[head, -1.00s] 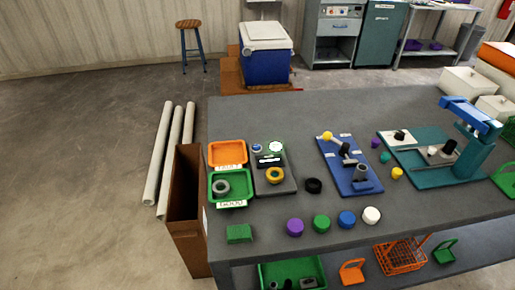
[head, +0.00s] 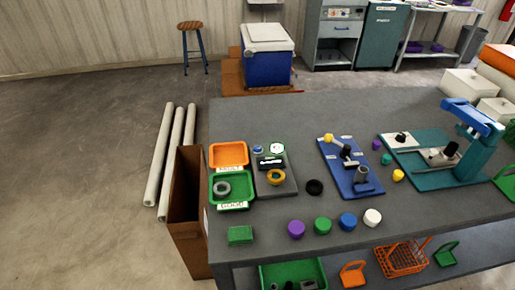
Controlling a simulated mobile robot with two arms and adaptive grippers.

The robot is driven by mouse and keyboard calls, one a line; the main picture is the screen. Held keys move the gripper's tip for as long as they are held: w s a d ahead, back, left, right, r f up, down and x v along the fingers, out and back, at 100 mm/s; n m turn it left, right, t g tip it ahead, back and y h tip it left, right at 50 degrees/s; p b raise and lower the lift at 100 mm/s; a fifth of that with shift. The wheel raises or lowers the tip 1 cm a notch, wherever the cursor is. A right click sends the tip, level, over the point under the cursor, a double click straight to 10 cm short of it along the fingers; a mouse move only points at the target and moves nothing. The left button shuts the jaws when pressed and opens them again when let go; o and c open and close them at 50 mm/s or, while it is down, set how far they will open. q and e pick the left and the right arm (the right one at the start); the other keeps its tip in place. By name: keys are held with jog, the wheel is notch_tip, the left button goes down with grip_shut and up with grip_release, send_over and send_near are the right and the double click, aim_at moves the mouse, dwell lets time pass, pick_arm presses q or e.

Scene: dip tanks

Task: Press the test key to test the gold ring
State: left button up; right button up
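The gold ring (head: 275,177) lies on the front part of a grey test device (head: 290,186) on the table. A small blue round key (head: 258,149) is at the back left of the device. Beside the key is a white round face (head: 277,148) with a green edge. A dark display (head: 270,162) with small light markings sits between them and the ring; I cannot read it. Neither of my grippers is in view.
Left of the device are an orange tray (head: 215,150) and a green tray (head: 247,190) holding a grey ring (head: 222,188). A black ring (head: 314,187) lies to the right. Several coloured round pieces and a blue fixture (head: 335,165) stand further right. The table's rear is clear.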

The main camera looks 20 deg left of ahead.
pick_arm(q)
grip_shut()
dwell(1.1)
